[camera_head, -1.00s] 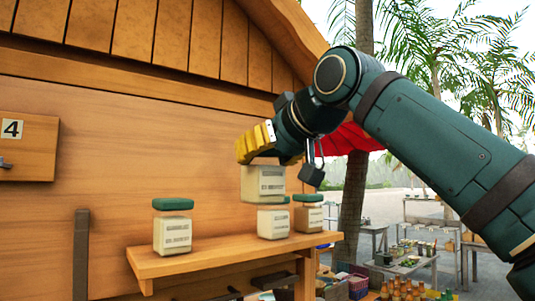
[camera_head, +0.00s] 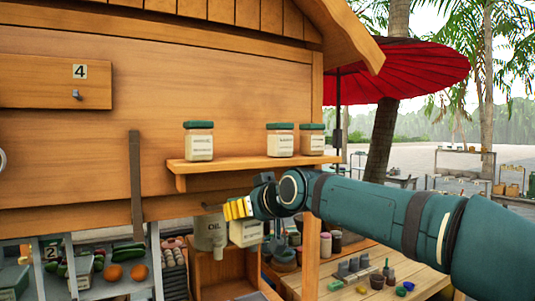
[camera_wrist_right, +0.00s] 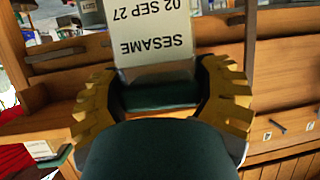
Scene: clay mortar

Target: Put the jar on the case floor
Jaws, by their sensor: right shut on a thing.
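My right gripper (camera_head: 238,209) has yellow fingers and is shut on a jar (camera_head: 245,234) with a pale label, held below the wall shelf. In the right wrist view the gripper (camera_wrist_right: 160,92) has its fingers on both sides of the jar's dark green lid (camera_wrist_right: 160,95). The jar's label (camera_wrist_right: 155,32) reads SESAME, 02 SEP 27. An open wooden case (camera_head: 205,268) is below and behind the jar; I cannot tell how far apart they are, and its floor is hardly visible. My left gripper is not in view.
A grey OIL container (camera_head: 208,233) is just left of the held jar. Three green-lidded jars stand on the shelf (camera_head: 240,168) above. A wooden table (camera_head: 335,285) with small goods is at lower right, and vegetable bins (camera_head: 105,285) are at lower left.

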